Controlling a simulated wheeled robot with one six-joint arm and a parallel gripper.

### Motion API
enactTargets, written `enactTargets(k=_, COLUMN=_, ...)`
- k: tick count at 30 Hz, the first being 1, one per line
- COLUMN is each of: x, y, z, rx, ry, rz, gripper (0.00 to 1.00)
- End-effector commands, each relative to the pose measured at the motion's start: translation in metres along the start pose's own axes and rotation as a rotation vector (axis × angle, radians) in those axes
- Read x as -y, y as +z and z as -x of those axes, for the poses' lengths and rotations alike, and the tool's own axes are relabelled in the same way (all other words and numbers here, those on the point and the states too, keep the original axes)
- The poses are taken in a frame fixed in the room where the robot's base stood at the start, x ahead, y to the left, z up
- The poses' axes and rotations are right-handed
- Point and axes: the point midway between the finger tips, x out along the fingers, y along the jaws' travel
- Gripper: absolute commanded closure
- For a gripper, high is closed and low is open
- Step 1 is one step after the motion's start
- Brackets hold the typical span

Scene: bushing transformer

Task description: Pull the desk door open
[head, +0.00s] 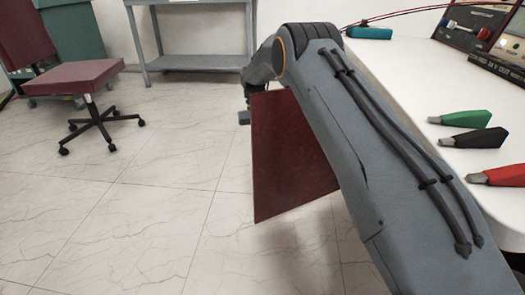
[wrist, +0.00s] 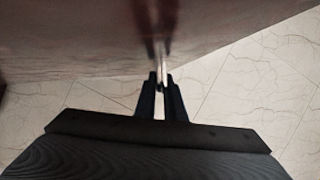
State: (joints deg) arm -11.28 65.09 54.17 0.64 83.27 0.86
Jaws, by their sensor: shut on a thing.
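The desk door (head: 290,165) is a dark red panel that stands out from under the white desk, swung open over the floor. My arm hides part of it in the head view. In the wrist view the door's face (wrist: 80,45) fills the top, with a narrow handle (wrist: 161,50) on it. My gripper (wrist: 161,78) is shut on this handle. In the head view my gripper is mostly hidden behind my arm and the door; only a small part shows at the door's left edge.
The white desk (head: 385,85) on the right carries green, black and red tools (head: 470,138) and electronic units (head: 485,35). A red swivel chair (head: 85,78) stands at the left, and a grey table (head: 190,64) at the back. The tiled floor left of the door is clear.

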Motion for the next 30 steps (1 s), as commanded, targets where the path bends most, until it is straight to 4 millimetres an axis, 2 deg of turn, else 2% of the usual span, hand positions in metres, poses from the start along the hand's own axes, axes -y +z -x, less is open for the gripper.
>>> enactTargets(k=2, x=-0.001, y=0.000, z=0.000, rx=0.000, ry=0.002, rz=0.000, gripper=1.00)
enactTargets(k=3, x=-0.001, y=0.000, z=0.000, rx=0.000, ry=0.003, rz=0.000, gripper=0.87)
enactTargets(k=6, x=0.000, y=0.000, z=0.000, rx=0.000, ry=0.003, rz=0.000, gripper=0.72)
enactTargets(k=17, x=-0.001, y=0.000, z=0.004, rx=-0.001, ry=0.002, rz=0.000, gripper=0.72)
enactTargets(k=30, x=-0.002, y=0.000, z=0.067, rx=-0.002, ry=0.001, rz=-0.001, gripper=0.72)
